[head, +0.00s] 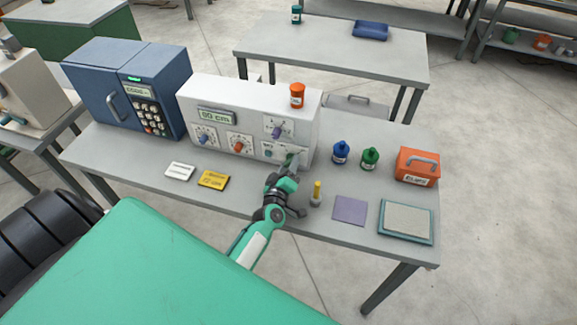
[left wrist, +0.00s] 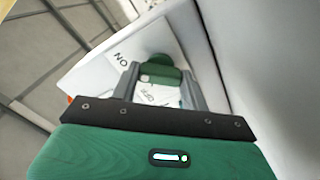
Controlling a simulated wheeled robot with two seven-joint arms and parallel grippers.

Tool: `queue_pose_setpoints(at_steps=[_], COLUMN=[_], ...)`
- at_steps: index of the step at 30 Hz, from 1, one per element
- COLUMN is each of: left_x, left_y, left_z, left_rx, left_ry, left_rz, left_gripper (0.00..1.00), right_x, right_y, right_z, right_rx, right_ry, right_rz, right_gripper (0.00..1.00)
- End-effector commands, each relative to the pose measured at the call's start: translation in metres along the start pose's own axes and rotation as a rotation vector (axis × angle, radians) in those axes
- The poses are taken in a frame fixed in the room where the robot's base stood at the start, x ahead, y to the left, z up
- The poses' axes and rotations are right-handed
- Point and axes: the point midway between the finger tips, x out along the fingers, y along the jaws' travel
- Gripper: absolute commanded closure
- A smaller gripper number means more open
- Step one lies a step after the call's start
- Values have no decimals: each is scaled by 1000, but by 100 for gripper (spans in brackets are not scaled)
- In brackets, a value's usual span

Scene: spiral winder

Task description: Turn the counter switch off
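The white winder (head: 245,115) stands on the long grey table, its display reading "00 cm". My left gripper (head: 290,163) is at the lower right of its front panel, in front of the counter switch. In the left wrist view the green switch lever (left wrist: 160,70) sits between the tips of my two grey fingers, close to both; firm contact cannot be made out. My left gripper (left wrist: 160,90) looks open around it. An "ON" label shows left of the lever and an "OFF" label below it, between the fingers. My right gripper is not in view.
An orange jar (head: 297,95) stands on top of the winder. A yellow-handled tool (head: 317,193) stands right of my gripper. Blue (head: 340,153) and green (head: 370,159) bottles and an orange box (head: 417,168) stand farther right.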

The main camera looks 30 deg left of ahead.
Motion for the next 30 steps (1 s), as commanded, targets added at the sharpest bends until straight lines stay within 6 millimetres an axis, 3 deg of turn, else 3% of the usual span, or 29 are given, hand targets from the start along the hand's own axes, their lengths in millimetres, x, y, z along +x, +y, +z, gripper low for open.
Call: queue_pose_setpoints(at_steps=[14,30], left_x=[0,0], left_y=[-1,-2], left_z=[1,2], left_rx=[-140,-634], left_ry=[0,0], left_rz=[-1,-1], left_gripper=[77,77], right_x=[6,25], right_y=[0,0], right_z=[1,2], right_rx=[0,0], right_ry=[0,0], right_rz=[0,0], right_gripper=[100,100])
